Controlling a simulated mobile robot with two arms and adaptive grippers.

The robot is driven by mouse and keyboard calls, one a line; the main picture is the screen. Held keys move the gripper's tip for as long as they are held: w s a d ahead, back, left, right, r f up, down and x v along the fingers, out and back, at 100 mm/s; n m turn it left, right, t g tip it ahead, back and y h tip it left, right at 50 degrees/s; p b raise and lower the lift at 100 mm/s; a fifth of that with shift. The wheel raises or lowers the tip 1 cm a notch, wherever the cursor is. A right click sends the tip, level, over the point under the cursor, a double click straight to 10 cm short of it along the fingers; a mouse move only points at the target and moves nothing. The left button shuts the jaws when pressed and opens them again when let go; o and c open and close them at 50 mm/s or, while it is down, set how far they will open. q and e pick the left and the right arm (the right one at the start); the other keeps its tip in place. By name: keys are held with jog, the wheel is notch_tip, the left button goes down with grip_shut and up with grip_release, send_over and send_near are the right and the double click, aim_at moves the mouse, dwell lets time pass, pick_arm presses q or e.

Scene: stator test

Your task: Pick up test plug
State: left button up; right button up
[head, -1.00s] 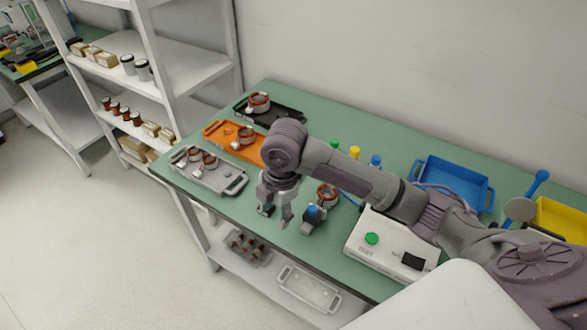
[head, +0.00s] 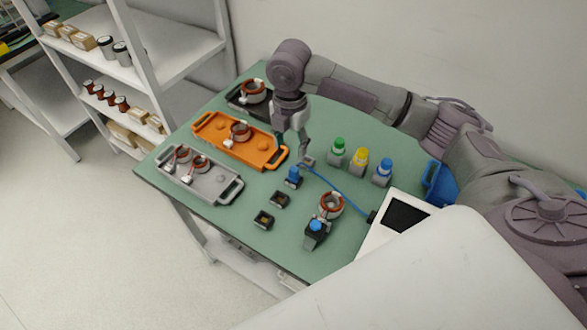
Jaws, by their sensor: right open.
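A blue cable (head: 338,188) runs from the tester box across the green table (head: 225,205). Its far end lies by a small blue piece (head: 293,174) and a small grey block (head: 308,161). The test plug appears to be at this end, but I cannot tell its exact outline. My right gripper (head: 294,148) points down just behind and above this spot, its fingers open and empty. The fingertips partly overlap the far side of the spot in the picture. My left gripper is not in view.
An orange tray (head: 212,131), a grey tray (head: 222,190) and a black tray (head: 237,102) hold copper-wound stators. Green (head: 339,146), yellow (head: 359,158) and blue (head: 383,167) capped pieces stand to the right. A stator (head: 331,206) sits by a blue-knobbed block (head: 315,229).

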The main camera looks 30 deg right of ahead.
aim_at(294, 168)
notch_tip(294, 168, down, 3)
jog(key=shift+d+f, duration=0.1)
jog(key=shift+f, duration=0.1)
notch_tip(294, 168, down, 3)
jog(key=shift+s+d+p, duration=0.1)
jog(key=shift+d+p, duration=0.05)
jog(key=shift+p, duration=0.45)
notch_tip(294, 168, down, 3)
jog(key=shift+s+d+f+p, duration=0.1)
jog(key=shift+d+f+p, duration=0.1)
jog(key=shift+p, duration=0.2)
jog(key=shift+a+f, duration=0.1)
jog(key=shift+f, duration=0.1)
grip_shut()
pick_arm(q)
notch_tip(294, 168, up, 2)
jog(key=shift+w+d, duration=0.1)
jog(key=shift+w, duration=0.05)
pick_arm(e)
jog(key=shift+r, duration=0.1)
